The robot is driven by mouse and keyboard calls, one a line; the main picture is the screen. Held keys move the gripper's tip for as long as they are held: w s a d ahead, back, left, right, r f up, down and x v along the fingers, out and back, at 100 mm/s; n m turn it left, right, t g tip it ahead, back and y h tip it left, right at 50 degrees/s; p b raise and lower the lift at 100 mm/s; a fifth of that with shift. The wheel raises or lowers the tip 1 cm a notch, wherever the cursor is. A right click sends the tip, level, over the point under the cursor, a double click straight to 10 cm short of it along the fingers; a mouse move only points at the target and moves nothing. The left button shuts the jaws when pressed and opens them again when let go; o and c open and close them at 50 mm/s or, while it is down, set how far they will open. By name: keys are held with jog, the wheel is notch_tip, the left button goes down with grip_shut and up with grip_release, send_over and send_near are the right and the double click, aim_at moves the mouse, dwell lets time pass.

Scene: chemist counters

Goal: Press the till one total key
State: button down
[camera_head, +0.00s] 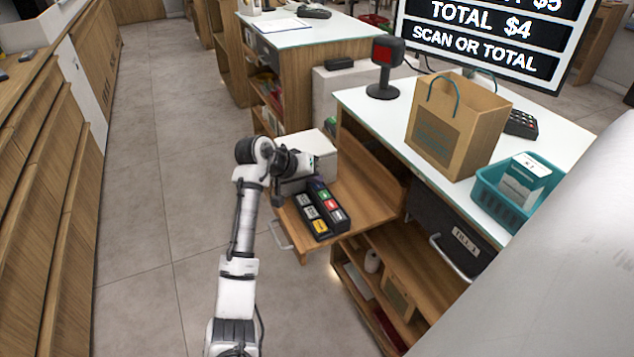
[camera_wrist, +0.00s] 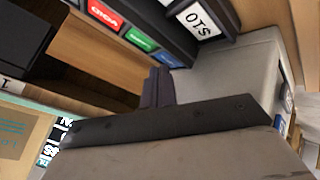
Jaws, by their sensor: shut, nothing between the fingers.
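The till keypad (camera_head: 322,212) is a black block on a wooden pull-out shelf, with white, red, green and yellow keys in the head view. In the wrist view its red key (camera_wrist: 104,14), green key (camera_wrist: 142,40), blue key (camera_wrist: 173,60) and a white key (camera_wrist: 199,20) show. Their labels are turned and partly cut off, so I cannot tell which is the total key. My gripper (camera_wrist: 158,86) is shut and empty, its dark fingertips near the blue key; contact cannot be told. The till screen (camera_head: 487,35) reads "TOTAL $4" and "SCAN OR TOTAL".
A pale box (camera_head: 318,148) stands behind the keypad, close to my wrist. The wooden shelf (camera_head: 370,195) has bare room right of the keypad. A paper bag (camera_head: 455,125), teal basket (camera_head: 488,187) and red-faced scanner (camera_head: 384,58) stand on the white counter. The left floor is clear.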

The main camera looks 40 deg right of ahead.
aim_at(313, 186)
jog(key=shift+f, duration=0.3)
jog(key=shift+r+p, duration=0.55)
jog(key=shift+p, duration=0.15)
notch_tip(313, 186, up, 4)
jog(key=p, duration=0.3)
jog(key=shift+w+r+p, duration=0.1)
jog(key=shift+r+p, duration=0.1)
jog(key=shift+p, duration=0.15)
